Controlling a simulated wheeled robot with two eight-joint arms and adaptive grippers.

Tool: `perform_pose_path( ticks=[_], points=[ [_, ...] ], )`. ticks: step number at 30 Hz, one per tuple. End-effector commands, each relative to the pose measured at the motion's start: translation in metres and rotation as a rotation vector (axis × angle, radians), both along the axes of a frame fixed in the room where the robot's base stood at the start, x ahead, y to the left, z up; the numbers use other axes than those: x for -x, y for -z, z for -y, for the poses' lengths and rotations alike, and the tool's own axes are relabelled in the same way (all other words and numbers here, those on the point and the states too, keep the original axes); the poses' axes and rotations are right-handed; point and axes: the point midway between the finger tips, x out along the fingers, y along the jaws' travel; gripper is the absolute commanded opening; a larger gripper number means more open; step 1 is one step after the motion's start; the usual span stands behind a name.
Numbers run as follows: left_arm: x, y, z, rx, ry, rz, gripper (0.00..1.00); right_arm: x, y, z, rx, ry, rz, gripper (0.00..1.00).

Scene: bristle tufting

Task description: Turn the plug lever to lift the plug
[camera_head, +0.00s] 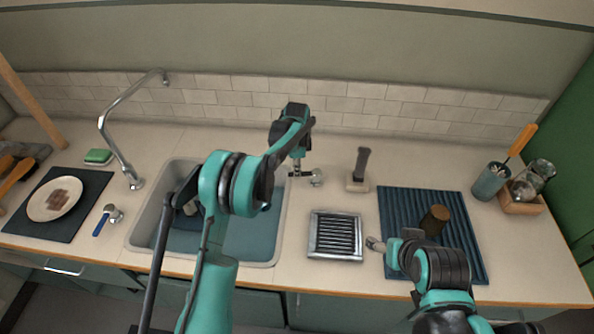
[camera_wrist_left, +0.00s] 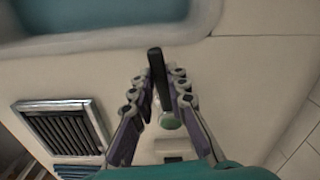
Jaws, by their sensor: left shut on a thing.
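The plug lever has a dark handle and a pale round base (camera_head: 317,178) on the counter just right of the sink. In the left wrist view its black handle (camera_wrist_left: 157,68) points up the picture, toward the sink. My left gripper (camera_head: 298,168) reaches down over the lever. In the left wrist view its fingers (camera_wrist_left: 160,90) stand on both sides of the handle and are shut on it. The sink (camera_head: 262,236) holds blue-green water; I cannot see the plug. My right arm is at the lower right; its fingertips (camera_head: 375,243) are too unclear to read.
A metal drain rack (camera_head: 335,256) lies in front of the lever, and a dark upright block (camera_head: 361,165) stands to its right. A blue ribbed mat (camera_head: 395,203) with a brown cylinder (camera_head: 435,220) is further right. The faucet (camera_head: 134,180) rises at the sink's left.

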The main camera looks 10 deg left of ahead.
Motion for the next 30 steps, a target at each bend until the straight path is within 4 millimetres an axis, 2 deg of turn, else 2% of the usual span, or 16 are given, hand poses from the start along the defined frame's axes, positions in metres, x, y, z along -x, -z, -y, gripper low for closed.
perform_pose_path(
  ticks=[8, 9, 11, 22, 26, 30],
  points=[
    [-0.001, 0.0, 0.0, 0.0, 0.002, 0.003, 0.0, 0.0, 0.0, 0.0, 0.0, 0.0, 0.0, 0.74],
    [-0.001, 0.0, 0.0, 0.0, 0.002, 0.003, 0.23, 0.0, 0.0, 0.0, 0.0, 0.0, 0.0, 0.74],
    [-0.001, 0.0, 0.0, 0.0, 0.001, 0.003, 0.36, 0.0, 0.0, 0.0, 0.0, 0.0, 0.0, 0.74],
    [-0.001, -0.005, 0.0, 0.0, 0.0, 0.002, 0.36, 0.0, 0.0, 0.0, 0.0, 0.0, 0.0, 0.74],
    [-0.001, -0.023, 0.0, 0.0, 0.0, 0.002, 0.36, 0.0, 0.0, 0.0, 0.0, 0.0, 0.0, 0.74],
    [0.0, -0.054, 0.0, 0.0, 0.0, 0.002, 0.36, 0.0, 0.0, 0.0, 0.0, 0.0, 0.0, 0.74]
  ],
)
